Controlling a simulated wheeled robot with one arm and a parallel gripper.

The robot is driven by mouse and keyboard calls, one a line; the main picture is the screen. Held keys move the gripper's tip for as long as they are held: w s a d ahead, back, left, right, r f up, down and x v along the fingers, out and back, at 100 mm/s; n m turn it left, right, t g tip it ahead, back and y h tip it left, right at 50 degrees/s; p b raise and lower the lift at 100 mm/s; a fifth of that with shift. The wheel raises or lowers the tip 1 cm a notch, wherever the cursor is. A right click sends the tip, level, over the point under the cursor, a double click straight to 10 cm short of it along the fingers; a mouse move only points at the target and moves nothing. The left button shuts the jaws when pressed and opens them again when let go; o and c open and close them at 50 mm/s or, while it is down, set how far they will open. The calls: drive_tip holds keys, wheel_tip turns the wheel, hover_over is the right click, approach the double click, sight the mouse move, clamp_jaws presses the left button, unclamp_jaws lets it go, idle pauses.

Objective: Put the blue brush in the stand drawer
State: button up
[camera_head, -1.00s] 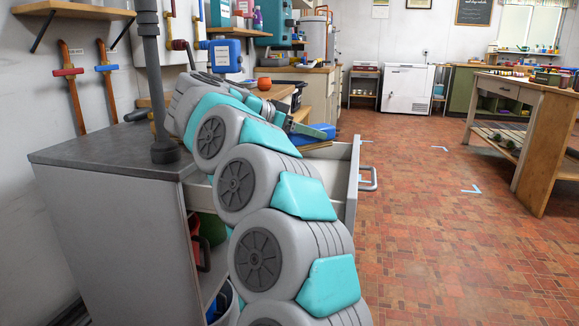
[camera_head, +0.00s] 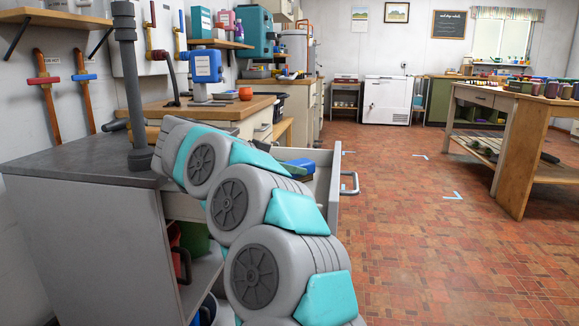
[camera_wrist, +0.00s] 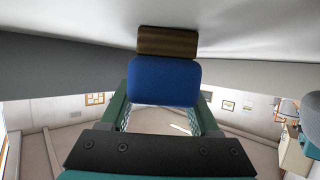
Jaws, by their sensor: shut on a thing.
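The blue brush (camera_wrist: 164,78) with its brown bristle end is between the green fingers of my gripper (camera_wrist: 163,100) in the wrist view. My gripper is shut on it. In the head view the brush (camera_head: 302,163) shows just behind my arm, low at the open stand drawer (camera_head: 328,190). The pale surface around the bristle end in the wrist view looks like the drawer's inside. I cannot tell whether the bristles touch it. My arm hides most of the drawer and of my gripper in the head view.
The grey-topped stand (camera_head: 75,150) is at the left, with a grey pipe (camera_head: 130,85) rising at its top. Open brick floor (camera_head: 430,240) lies to the right, before a workbench (camera_head: 520,150).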

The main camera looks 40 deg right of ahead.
drive_tip(key=o, duration=1.4)
drive_tip(key=shift+o, duration=0.2)
drive_tip(key=p+v, duration=0.1)
drive_tip(key=v, duration=0.1)
drive_tip(key=p+v, duration=0.4)
drive_tip(key=shift+a+r, duration=0.2)
drive_tip(key=shift+r, duration=0.3)
drive_tip(key=shift+a, duration=0.5)
drive_tip(key=shift+w, duration=0.1)
